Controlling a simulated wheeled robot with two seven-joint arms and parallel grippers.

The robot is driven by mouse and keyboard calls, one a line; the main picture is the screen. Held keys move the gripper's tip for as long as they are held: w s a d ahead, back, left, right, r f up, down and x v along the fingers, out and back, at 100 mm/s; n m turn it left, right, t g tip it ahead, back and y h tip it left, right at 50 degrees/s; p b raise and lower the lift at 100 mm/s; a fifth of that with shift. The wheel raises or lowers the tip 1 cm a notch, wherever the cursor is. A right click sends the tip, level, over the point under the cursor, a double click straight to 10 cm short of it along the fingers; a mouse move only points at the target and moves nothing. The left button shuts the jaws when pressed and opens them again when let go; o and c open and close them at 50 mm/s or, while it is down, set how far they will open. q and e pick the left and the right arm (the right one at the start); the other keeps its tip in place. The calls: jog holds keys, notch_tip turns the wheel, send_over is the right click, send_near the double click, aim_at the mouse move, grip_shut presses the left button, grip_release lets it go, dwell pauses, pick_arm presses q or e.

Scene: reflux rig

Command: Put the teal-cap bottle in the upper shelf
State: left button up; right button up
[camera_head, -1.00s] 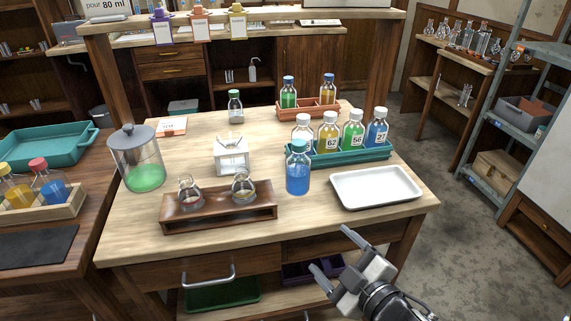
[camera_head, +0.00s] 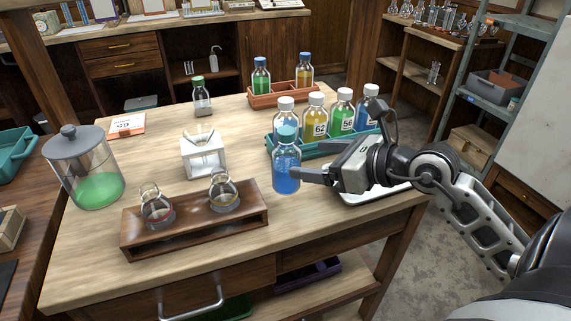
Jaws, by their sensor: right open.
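The teal-cap bottle (camera_head: 286,172) holds blue liquid and stands upright on the wooden table, in front of the teal rack. My right gripper (camera_head: 300,174) reaches in from the right at the bottle's height, above the white tray. It is open, with its fingertips at the bottle's right side. Whether a finger touches the glass, or lies behind it, I cannot tell. My left gripper is not in view. Shelving shows at the right, a grey metal shelf unit (camera_head: 489,100); which shelf is the upper one I cannot tell.
The teal rack (camera_head: 285,151) with several capped bottles stands just behind. The white tray (camera_head: 352,197) lies under my right gripper. A wooden holder (camera_head: 243,217) with two flasks is at the front left. A lidded jar (camera_head: 92,178) and white stand (camera_head: 203,157) stand further left.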

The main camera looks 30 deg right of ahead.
aim_at(297, 157)
jog(key=x, duration=0.4)
jog(key=shift+w+a, duration=0.1)
jog(key=shift+w, duration=0.15)
jog(key=shift+p+x, duration=0.4)
jog(key=shift+x, duration=2.25)
jog(key=c, duration=1.4)
